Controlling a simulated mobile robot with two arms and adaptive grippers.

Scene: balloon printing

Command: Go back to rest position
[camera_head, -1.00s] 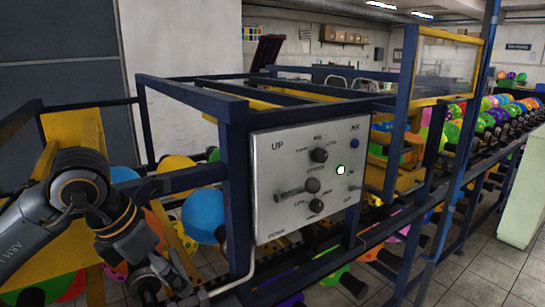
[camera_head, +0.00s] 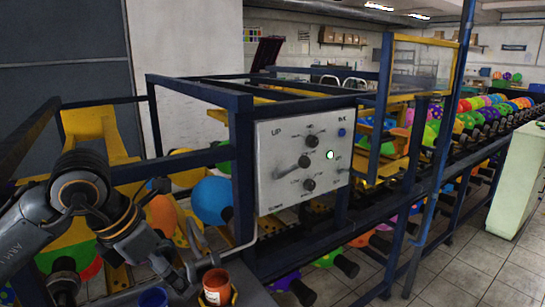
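My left arm comes in from the left, and its gripper (camera_head: 199,244) is low in the picture, left of the control panel (camera_head: 268,180) and apart from it. The fingers are small and blend with the machine parts behind, so I cannot tell whether they are open or shut. The grey panel carries black knobs (camera_head: 312,141), a lever (camera_head: 285,172), a blue button (camera_head: 342,132) and a lit greenish-white light (camera_head: 330,155). My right gripper is not in view.
A dark blue machine frame (camera_head: 240,160) surrounds the panel. Colourful balloons (camera_head: 211,201) sit inside and along the line at right. An orange-red pot (camera_head: 217,287) and a blue pot (camera_head: 153,298) stand at the bottom, near my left arm. Tiled floor (camera_head: 470,265) is open at lower right.

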